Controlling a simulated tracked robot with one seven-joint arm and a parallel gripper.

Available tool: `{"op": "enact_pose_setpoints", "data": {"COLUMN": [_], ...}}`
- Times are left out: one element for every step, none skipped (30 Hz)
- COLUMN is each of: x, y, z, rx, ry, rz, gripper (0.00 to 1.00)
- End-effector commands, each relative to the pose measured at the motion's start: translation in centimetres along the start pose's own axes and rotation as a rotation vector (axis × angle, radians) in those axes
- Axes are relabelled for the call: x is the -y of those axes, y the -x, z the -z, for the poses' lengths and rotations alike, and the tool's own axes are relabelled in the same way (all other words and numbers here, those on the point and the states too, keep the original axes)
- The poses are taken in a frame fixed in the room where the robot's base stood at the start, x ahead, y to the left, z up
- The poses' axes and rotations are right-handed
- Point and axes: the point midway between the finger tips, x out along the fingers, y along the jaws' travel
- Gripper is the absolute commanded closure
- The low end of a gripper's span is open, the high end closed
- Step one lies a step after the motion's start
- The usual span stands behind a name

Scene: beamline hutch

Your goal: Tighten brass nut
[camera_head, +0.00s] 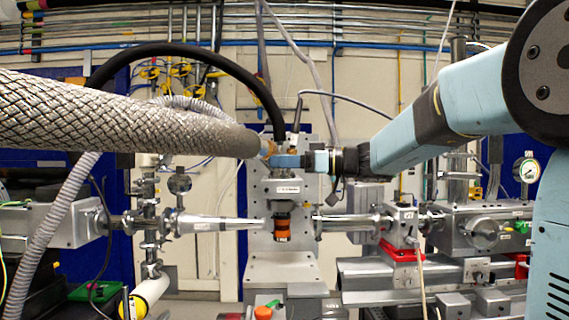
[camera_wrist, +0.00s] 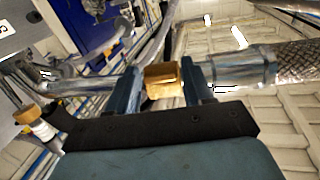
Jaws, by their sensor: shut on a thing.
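The brass nut (camera_wrist: 162,80) sits between the two blue fingers of my gripper (camera_wrist: 165,78) in the wrist view, with a finger on each side of it. In the head view my gripper (camera_head: 286,161) reaches in from the right, and a small part of the brass nut (camera_head: 268,148) shows at the end of the thick braided hose (camera_head: 120,118). In the wrist view the hose's smooth metal end (camera_wrist: 240,68) lies just right of the fingers. The fingers hide part of the nut, and I cannot tell how far it is threaded.
A grey instrument block (camera_head: 285,190) with an orange-ringed part (camera_head: 282,228) stands just below my gripper. A black hose (camera_head: 190,50) arches behind the braided one. Metal beam pipes (camera_head: 210,224) lie left and right. A pressure gauge (camera_head: 528,170) is at far right.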

Motion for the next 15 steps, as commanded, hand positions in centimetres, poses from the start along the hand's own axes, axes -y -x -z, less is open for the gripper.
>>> {"op": "enact_pose_setpoints", "data": {"x": [-0.06, -0.06, -0.06, -0.06, -0.06, -0.07, -0.07, -0.06, -0.07, -0.07, -0.06, -0.05, -0.06, -0.06, -0.06], "y": [0.03, 0.03, 0.03, 0.04, 0.05, 0.07, 0.09, 0.11, 0.15, 0.18, 0.21, 0.26, 0.30, 0.35, 0.41], "z": [0.03, 0.03, 0.05, 0.06, 0.09, 0.13, 0.18, 0.22, 0.31, 0.40, 0.46, 0.57, 0.69, 0.79, 0.92], "rx": [-0.001, 0.000, 0.001, 0.003, 0.006, 0.012, 0.017, 0.025, 0.038, 0.048, 0.062, 0.082, 0.099, 0.118, 0.146], "ry": [0.000, 0.000, 0.000, 0.000, 0.000, 0.000, 0.000, 0.000, 0.002, 0.002, 0.002, 0.003, 0.003, 0.005, 0.004], "rz": [-0.002, -0.002, -0.002, -0.002, -0.002, -0.002, -0.002, -0.002, -0.002, -0.002, -0.002, -0.002, -0.002, -0.002, -0.002], "gripper": [0.79, 0.79, 0.79, 0.79, 0.79, 0.79, 0.79, 0.79, 0.79, 0.79, 0.79, 0.79, 0.79, 0.79, 0.79]}}
